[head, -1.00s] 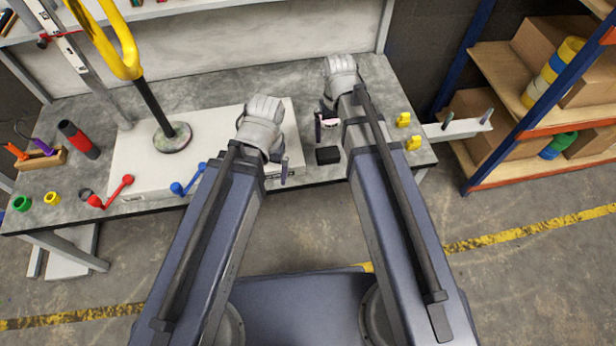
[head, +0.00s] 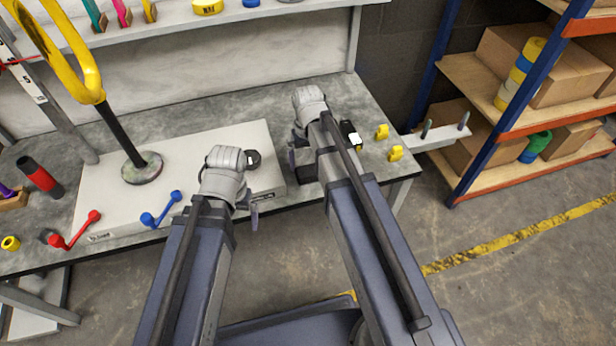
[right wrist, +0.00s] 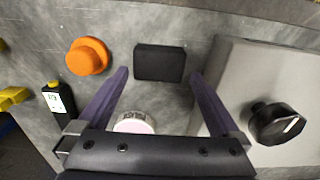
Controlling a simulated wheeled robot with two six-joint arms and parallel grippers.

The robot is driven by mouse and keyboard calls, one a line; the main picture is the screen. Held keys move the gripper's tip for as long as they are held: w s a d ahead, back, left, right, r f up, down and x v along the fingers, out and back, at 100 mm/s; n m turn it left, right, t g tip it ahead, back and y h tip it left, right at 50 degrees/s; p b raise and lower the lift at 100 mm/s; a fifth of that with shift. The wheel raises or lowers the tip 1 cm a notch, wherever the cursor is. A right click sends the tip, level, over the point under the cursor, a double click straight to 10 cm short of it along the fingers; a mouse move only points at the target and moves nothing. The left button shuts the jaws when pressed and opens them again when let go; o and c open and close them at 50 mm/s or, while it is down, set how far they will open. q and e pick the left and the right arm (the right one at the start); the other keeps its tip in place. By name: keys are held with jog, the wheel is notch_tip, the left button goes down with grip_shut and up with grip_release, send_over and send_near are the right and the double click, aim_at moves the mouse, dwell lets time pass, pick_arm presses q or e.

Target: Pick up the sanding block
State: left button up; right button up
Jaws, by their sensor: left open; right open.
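The sanding block appears to be the dark block (right wrist: 160,62) lying flat on the grey bench in the right wrist view. In the head view the block (head: 307,168) is near the bench's front edge, partly hidden by my right arm. My right gripper (right wrist: 160,78) is open, its purple fingers on either side of the block in the picture, with space between. I cannot tell its height above the block. My left gripper (head: 236,198) is open and empty over the front of the pale board, left of the block; one finger is hidden.
In the right wrist view an orange knob (right wrist: 88,56), a labelled black bottle (right wrist: 58,98) and a white roll (right wrist: 134,123) surround the block. A black knob (right wrist: 277,123) sits on the pale board (right wrist: 230,75). Yellow pieces (head: 395,153) are at the bench's right end.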

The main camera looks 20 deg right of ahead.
aim_at(308, 171)
jog(key=shift+f, duration=0.1)
notch_tip(308, 171, down, 5)
jog(key=b, duration=0.5)
jog(key=shift+d, duration=0.1)
jog(key=c, duration=1.1)
notch_tip(308, 171, up, 10)
jog(key=p, duration=1)
